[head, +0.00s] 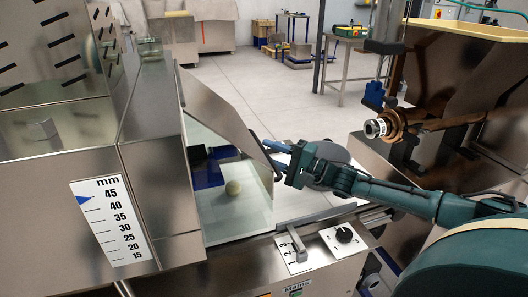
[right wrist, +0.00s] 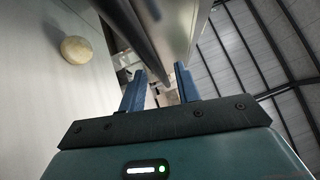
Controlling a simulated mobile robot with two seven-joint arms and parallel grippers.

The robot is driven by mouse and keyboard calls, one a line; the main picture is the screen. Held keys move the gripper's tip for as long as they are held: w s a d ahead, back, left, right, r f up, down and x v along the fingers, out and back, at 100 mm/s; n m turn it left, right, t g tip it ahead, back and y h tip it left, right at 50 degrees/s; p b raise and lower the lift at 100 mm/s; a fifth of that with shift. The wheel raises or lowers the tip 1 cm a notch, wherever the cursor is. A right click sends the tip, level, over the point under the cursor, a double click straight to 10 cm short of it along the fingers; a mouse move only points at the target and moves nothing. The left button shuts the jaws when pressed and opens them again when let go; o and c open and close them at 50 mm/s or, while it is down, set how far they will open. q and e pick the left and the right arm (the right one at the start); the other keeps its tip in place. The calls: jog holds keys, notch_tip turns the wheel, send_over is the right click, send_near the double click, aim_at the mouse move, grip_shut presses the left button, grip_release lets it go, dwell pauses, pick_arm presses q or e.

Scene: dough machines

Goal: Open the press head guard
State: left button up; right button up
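The press head guard (head: 215,105) is a shiny sloping metal panel on the front of the steel press housing at left, with its lower edge above the white belt. My right gripper (head: 270,158) reaches in from the right, with its fingertips at the guard's outer lower corner. In the right wrist view the two blue fingers (right wrist: 161,88) are spread apart, with a dark bar and the pale guard edge (right wrist: 180,30) running toward the gap between them. I cannot tell whether they touch it. My left gripper is out of view.
A control panel with a black knob (head: 344,234) is at the front. A brown machine (head: 455,85) stands at right. Open floor lies behind.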

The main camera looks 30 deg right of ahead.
jog(key=shift+x, duration=1.2)
jog(key=shift+c, duration=0.3)
grip_shut()
